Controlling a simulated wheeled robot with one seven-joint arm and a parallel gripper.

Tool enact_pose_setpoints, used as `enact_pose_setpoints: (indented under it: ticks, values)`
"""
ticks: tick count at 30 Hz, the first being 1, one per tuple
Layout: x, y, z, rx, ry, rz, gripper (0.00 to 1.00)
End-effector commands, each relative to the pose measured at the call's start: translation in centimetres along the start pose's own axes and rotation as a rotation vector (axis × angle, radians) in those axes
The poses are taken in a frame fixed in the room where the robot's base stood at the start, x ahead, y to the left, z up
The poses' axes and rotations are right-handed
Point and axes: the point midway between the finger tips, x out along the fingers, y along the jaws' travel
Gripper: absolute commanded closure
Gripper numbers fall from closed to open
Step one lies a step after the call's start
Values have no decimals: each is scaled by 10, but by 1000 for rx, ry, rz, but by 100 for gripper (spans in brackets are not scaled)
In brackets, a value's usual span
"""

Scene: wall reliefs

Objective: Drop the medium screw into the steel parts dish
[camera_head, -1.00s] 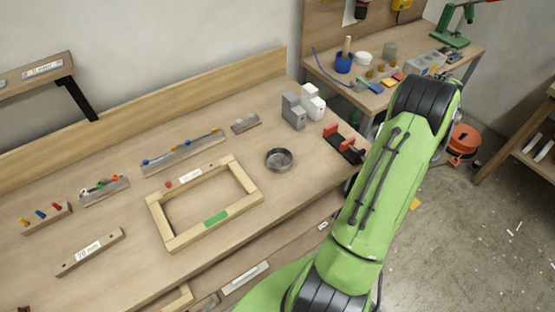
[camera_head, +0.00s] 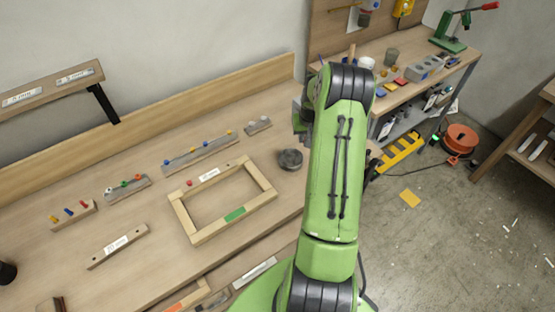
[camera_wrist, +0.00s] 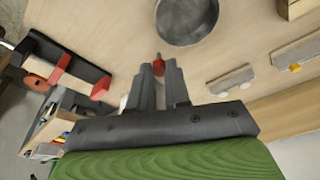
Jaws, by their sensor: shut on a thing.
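The steel parts dish (camera_head: 290,160) is a round dark grey dish on the bench, right of the wooden frame. In the wrist view the dish (camera_wrist: 187,41) lies just beyond my fingertips, at the top of the picture. My gripper (camera_wrist: 159,68) is shut on a small screw with a red part (camera_wrist: 159,58) showing between the fingertips. The screw appears to be short of the dish rim in the picture; its height over the bench is hard to tell. In the head view my gripper is largely hidden behind my green arm.
A wooden frame (camera_head: 181,213) with a green label lies left of the dish. Several racks with coloured pegs, such as one rack (camera_head: 200,152), stand along the bench. In the wrist view a black holder with red parts (camera_wrist: 65,67) is at left.

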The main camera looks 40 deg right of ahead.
Motion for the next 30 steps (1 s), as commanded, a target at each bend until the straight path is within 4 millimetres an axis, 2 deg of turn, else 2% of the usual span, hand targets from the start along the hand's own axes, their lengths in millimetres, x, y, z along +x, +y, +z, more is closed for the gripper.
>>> enact_pose_setpoints:
  ticks: [3, 8, 21, 29, 30]
  values:
    - [-2, -14, 1, 1, -3, 7, 100]
    - [3, -19, 2, 1, -2, 12, 100]
    - [57, -18, 17, 0, -4, 10, 100]
    - [58, -18, 16, 0, -2, 10, 100]
    - [58, -18, 16, 0, -2, 10, 80]
